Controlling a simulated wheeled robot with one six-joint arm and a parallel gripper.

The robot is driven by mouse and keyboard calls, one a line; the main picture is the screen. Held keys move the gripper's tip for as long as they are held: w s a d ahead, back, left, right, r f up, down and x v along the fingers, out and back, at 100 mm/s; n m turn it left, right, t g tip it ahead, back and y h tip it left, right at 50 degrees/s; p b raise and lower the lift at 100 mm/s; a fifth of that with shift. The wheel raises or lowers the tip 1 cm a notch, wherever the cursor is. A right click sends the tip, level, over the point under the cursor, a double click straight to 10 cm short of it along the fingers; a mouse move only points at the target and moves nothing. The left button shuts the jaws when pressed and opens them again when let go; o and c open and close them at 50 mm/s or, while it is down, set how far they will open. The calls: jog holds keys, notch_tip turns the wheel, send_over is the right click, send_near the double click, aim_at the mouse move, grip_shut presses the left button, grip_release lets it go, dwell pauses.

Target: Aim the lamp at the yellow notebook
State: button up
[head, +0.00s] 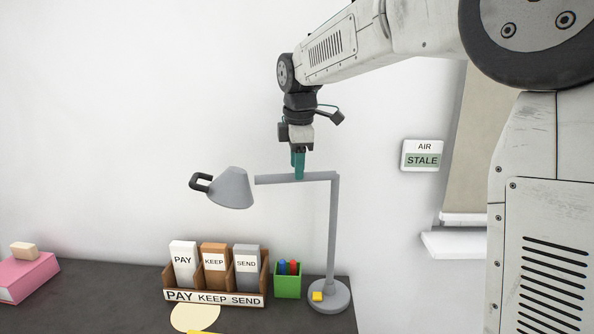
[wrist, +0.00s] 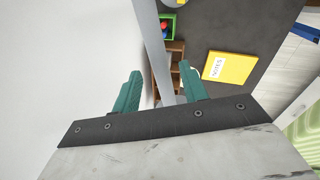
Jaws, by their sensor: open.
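The grey lamp (head: 333,230) stands on the dark counter, its shade (head: 232,188) with a black handle (head: 200,183) hanging at the left end of its arm. A pale round patch of light (head: 193,317) lies in front of the organizer. The yellow notebook (wrist: 230,68) lies on the counter in the wrist view; only its edge (head: 204,332) shows at the bottom of the head view. My gripper (head: 298,166) is open and points down at the lamp's arm. In the wrist view the arm runs between my fingers (wrist: 160,92); I cannot tell whether they touch it.
A wooden organizer (head: 214,299) labelled PAY KEEP SEND and a green pen cup (head: 288,285) stand behind the light patch. A pink box (head: 28,276) with a beige block (head: 23,250) is at left. An AIR STALE sign (head: 422,155) hangs on the wall near a window sill (head: 455,244).

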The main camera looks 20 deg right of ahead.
jog(key=shift+w+f, duration=0.25)
jog(key=shift+f, duration=0.8)
grip_shut()
jog(key=shift+s, duration=0.15)
